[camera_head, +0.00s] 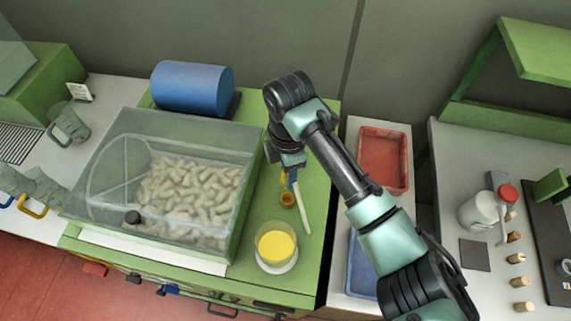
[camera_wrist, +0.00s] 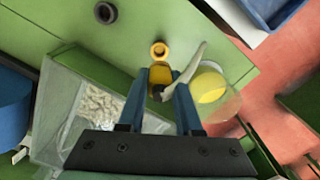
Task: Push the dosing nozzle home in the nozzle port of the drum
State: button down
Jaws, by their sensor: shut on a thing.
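My gripper (camera_head: 290,182), with blue fingers, points down over the green worktop to the right of the clear drum box (camera_head: 185,143). In the wrist view, the fingers (camera_wrist: 162,78) are shut on a yellow piece, apparently the dosing nozzle (camera_wrist: 159,74), with a pale curved spout (camera_wrist: 186,70) reaching up to the right. A yellow-orange collar with a dark round hole, probably the nozzle port (camera_wrist: 159,50), shows just beyond the fingertips; it also shows in the head view (camera_head: 287,200). Whether the nozzle touches the collar I cannot tell.
A bowl of yellow stuff (camera_head: 276,245) stands close in front. The box holds many pale corks. A blue cylinder (camera_head: 193,87) lies behind. A dark ring (camera_wrist: 104,12) sits on the green top. Red (camera_head: 384,160) and blue (camera_head: 361,265) trays lie to the right.

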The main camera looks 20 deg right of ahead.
jog(key=shift+f+b, duration=2.7)
jog(key=shift+f, duration=0.4)
jog(key=shift+f+b, duration=0.75)
jog(key=shift+f, duration=0.65)
jog(key=c, duration=0.5)
grip_release()
notch_tip(320, 180, up, 13)
jog(key=shift+r, duration=0.1)
